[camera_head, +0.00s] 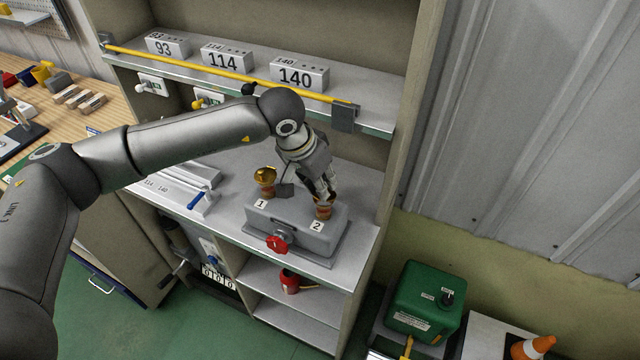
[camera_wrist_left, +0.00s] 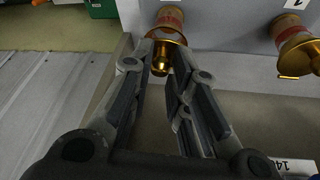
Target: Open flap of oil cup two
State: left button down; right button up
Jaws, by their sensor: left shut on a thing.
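Oil cup two (camera_head: 323,211) stands on the right end of the grey block (camera_head: 290,234), beside the label 2. My left gripper (camera_head: 327,192) comes down onto it from above and hides most of its top. In the left wrist view the brass top of oil cup two (camera_wrist_left: 170,17) shows at the fingertips, and my left gripper (camera_wrist_left: 168,52) is shut on its brass flap (camera_wrist_left: 162,62). Oil cup one (camera_head: 266,180) stands on the left, beside the label 1; its brass top also shows in the left wrist view (camera_wrist_left: 296,50). My right gripper is not in view.
A red knob (camera_head: 276,243) is on the block's front. A shelf above carries blocks marked 93, 114 and 140 (camera_head: 299,74), with a yellow bar (camera_head: 220,73) along its front. A cabinet side wall (camera_head: 388,150) stands close on the right.

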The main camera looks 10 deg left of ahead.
pick_arm(q)
jog(key=shift+w+d+r+g+y+b, duration=0.15)
jog(key=shift+w+g+b, duration=0.15)
jog(key=shift+g+b, duration=0.15)
jog(key=shift+w+d+g+y+b, duration=0.15)
jog(key=shift+w+g+b, duration=0.15)
jog(key=shift+g+b, duration=0.15)
jog(key=shift+w+r+g+b, duration=0.35)
jog(key=shift+g+b, duration=0.15)
jog(key=shift+g, duration=0.3)
jog(key=shift+y, duration=0.3)
jog(key=c, duration=1.4)
grip_release()
jog(key=shift+o, duration=0.2)
notch_tip(320, 180, up, 12)
jog(key=a, duration=0.1)
jog(key=shift+w+a, duration=0.3)
jog(key=shift+a, duration=0.05)
jog(key=shift+f, duration=0.1)
